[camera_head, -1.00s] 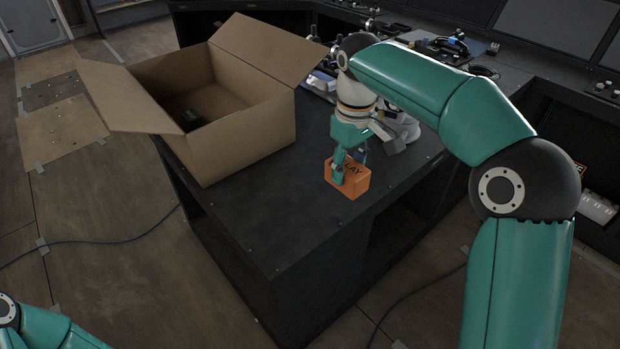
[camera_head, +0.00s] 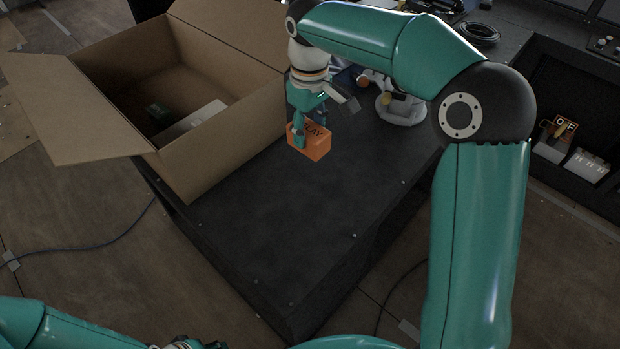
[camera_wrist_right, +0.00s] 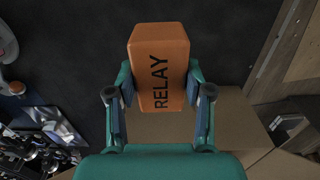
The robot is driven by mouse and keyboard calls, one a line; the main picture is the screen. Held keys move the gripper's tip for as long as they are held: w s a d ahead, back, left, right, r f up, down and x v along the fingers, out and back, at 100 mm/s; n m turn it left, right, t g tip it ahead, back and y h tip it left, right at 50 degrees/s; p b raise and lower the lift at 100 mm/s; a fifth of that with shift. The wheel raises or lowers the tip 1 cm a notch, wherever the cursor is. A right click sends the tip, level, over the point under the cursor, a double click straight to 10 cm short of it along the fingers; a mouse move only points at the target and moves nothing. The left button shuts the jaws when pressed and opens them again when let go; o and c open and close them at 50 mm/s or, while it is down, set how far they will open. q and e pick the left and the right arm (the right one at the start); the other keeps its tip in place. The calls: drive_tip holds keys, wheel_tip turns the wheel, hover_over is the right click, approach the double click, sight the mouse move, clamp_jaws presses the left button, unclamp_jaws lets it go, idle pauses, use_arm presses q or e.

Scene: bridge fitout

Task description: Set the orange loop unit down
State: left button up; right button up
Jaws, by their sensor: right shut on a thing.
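The orange unit (camera_head: 312,143) is a small block with the word RELAY on it in black. My right gripper (camera_head: 298,135) is shut on it, one finger on each side, and the block also shows between the fingers in the right wrist view (camera_wrist_right: 159,67). The block is over the black bench top, just right of the open cardboard box; I cannot tell whether it touches the bench. A small part of what seems to be my left gripper (camera_head: 188,343) shows at the bottom edge of the head view, mostly cut off.
The open cardboard box (camera_head: 220,150) stands on the black bench (camera_head: 290,225), flaps spread. The front of the bench top is clear. A coiled black cable (camera_head: 477,33) lies at the back.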

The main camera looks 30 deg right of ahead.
drive_tip(key=f, duration=1.2)
drive_tip(key=shift+s+d, duration=0.15)
drive_tip(key=shift+d, duration=0.25)
drive_tip(key=shift+f+p, duration=0.35)
drive_tip(key=shift+f, duration=1.75)
drive_tip(key=o, duration=1.2)
wheel_tip(320, 180, up, 12)
drive_tip(key=shift+b, duration=0.3)
